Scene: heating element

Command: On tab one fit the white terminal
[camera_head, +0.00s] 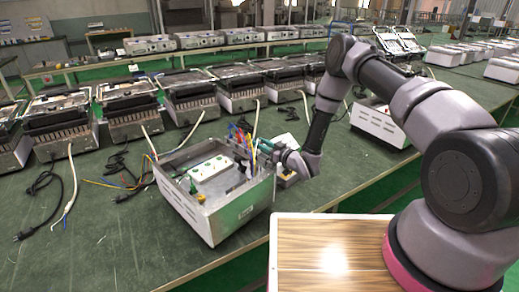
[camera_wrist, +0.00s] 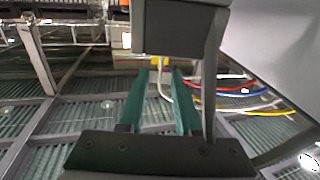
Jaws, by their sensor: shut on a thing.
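The open metal housing (camera_head: 215,190) of the heating element stands on the green bench in the head view. A white block (camera_head: 211,168) lies inside it. My gripper (camera_head: 268,147) is at the housing's back right corner, beside a bunch of coloured wires. In the wrist view, my gripper's two green fingers (camera_wrist: 161,72) are close together around a white wire (camera_wrist: 165,90) with a small yellowish end (camera_wrist: 158,61). They are shut on this white wire's terminal. The terminal's exact shape and tab one cannot be made out.
Red, blue and yellow wires (camera_wrist: 245,92) run to the right of the fingers in the wrist view. Several similar units (camera_head: 130,105) stand in a row behind. Loose black cables (camera_head: 40,185) lie on the bench at left. A wood-topped surface (camera_head: 320,255) is at front.

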